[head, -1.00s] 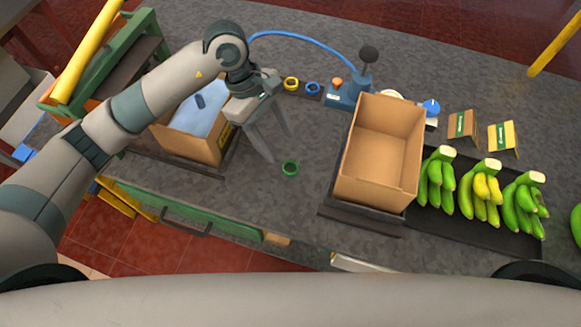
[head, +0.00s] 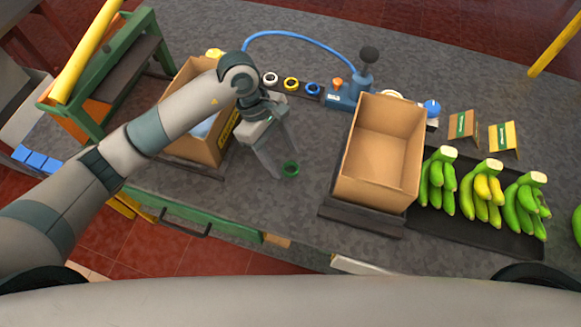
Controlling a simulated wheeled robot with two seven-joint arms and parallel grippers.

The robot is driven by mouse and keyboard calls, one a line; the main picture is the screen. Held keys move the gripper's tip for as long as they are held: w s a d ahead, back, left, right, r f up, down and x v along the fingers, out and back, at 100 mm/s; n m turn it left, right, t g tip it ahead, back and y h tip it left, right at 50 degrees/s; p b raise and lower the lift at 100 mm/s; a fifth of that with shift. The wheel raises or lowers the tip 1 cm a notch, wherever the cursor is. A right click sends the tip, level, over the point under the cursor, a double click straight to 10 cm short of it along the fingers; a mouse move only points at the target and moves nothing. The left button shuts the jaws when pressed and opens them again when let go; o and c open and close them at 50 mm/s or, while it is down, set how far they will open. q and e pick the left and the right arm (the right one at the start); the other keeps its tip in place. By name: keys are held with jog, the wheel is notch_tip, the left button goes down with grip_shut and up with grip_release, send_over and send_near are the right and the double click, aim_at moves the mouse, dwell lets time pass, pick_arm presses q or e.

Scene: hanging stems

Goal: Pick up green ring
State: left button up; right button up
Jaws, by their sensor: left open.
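I cannot tell whether the fingertips touch the ring or the worktop. The gripper holds nothing that I can see. My right gripper is not in view.
An empty cardboard box (head: 347,181) stands right of the ring. Another box (head: 208,149) is partly behind my left arm. White (head: 270,79), yellow (head: 291,84) and blue (head: 312,89) rings sit behind. Banana bunches (head: 487,188) lie on a dark mat at right.

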pick_arm(q)
jog(key=shift+x, duration=1.05)
jog(key=c, duration=1.3)
